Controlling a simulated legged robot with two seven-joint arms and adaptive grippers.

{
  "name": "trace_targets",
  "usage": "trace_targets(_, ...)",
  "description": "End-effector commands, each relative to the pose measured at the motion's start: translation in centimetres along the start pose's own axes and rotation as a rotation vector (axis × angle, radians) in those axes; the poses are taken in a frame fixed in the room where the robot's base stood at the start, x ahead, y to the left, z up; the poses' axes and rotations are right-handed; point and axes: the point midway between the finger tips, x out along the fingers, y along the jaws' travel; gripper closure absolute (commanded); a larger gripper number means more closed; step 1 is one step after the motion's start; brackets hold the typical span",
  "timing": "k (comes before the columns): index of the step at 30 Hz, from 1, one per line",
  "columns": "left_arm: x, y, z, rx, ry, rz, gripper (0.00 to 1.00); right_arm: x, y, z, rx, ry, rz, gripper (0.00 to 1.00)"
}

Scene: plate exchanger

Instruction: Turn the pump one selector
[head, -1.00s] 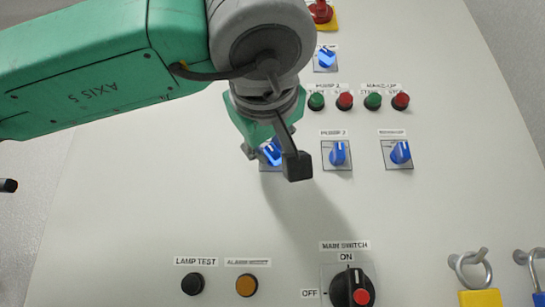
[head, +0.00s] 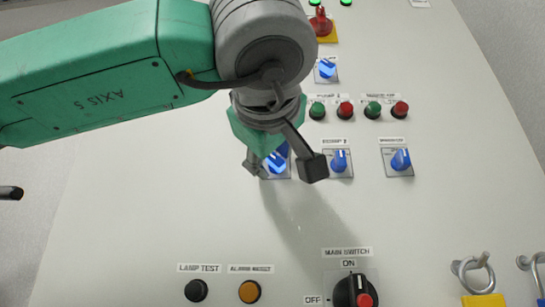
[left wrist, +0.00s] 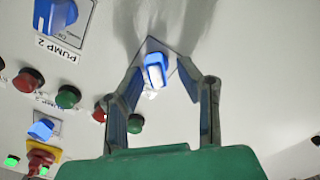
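The pump one selector is the leftmost blue knob (head: 278,161) in its row on the panel; its label is hidden behind my gripper. My left gripper (head: 283,166) is open over it, one finger on each side. In the left wrist view the blue knob (left wrist: 155,72) stands between the two spread fingers (left wrist: 163,85), with gaps visible on both sides. I cannot tell how far the fingertips are from the panel face. My right gripper is not in view.
The pump 2 selector (head: 339,160) sits close to the right finger, with another blue selector (head: 400,160) further right. Green and red buttons (head: 345,110) are above. Below are a black button (head: 196,290), an orange button (head: 249,291) and the main switch (head: 353,291).

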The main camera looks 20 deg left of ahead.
Motion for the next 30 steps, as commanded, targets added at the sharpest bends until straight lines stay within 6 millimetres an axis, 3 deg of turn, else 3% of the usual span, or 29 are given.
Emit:
trace_targets(11,-0.3,0.1,-0.3,-0.004,0.004,0.004,0.66,-0.1,0.0,0.2,0.0,0.001,0.0,1.0)
trace_targets(14,-1.6,0.2,-0.3,-0.003,0.005,0.006,0.66,-0.1,0.0,0.2,0.0,0.001,0.0,1.0)
trace_targets(24,-8.6,0.1,-0.1,-0.003,0.004,0.005,0.66,-0.1,0.0,0.2,0.0,0.002,0.0,1.0)
trace_targets(30,-11.1,0.1,0.1,-0.002,0.001,0.002,0.66,-0.1,0.0,0.1,0.0,0.001,0.0,1.0)
